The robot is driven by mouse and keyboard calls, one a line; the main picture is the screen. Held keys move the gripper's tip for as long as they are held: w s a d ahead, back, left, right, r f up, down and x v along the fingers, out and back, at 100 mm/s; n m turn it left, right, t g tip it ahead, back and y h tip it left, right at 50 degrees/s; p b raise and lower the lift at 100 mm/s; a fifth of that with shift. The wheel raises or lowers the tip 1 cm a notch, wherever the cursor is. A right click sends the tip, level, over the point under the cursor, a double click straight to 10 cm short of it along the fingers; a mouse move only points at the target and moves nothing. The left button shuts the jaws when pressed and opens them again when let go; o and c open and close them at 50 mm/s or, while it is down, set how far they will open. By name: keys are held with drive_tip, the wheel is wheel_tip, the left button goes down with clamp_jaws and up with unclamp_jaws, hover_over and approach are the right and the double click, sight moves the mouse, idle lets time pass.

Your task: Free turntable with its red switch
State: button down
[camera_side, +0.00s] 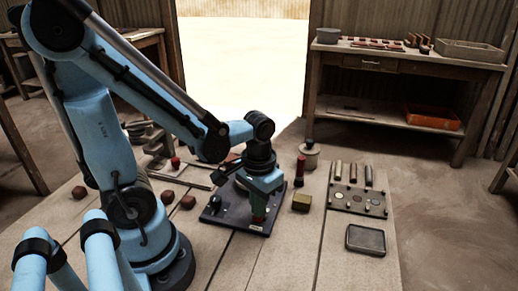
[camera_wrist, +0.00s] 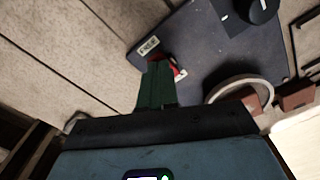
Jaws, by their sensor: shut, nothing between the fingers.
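A dark square plate (camera_side: 222,212) with a black knob and a white label lies on the table; it also fills the upper middle of the wrist view (camera_wrist: 205,50). The red switch (camera_side: 259,219) is at the plate's front right corner, near the label; the wrist view shows part of it (camera_wrist: 180,71). My gripper (camera_side: 262,203) is shut and empty, pointing down right at the switch. In the wrist view its green fingers (camera_wrist: 158,72) hide part of the red; I cannot tell whether they touch. A pale curved rim (camera_wrist: 240,82), perhaps the turntable, is partly hidden by my gripper.
A dark red cylinder (camera_side: 300,171) and a yellowish block (camera_side: 301,202) stand close right of the plate. Further right are a board with round inserts (camera_side: 345,200) and a dark tray (camera_side: 366,240). Several reddish-brown lumps (camera_side: 146,198) lie left.

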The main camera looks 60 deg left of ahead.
drive_tip(key=shift+f, duration=0.4)
drive_tip(key=shift+r, duration=3.5)
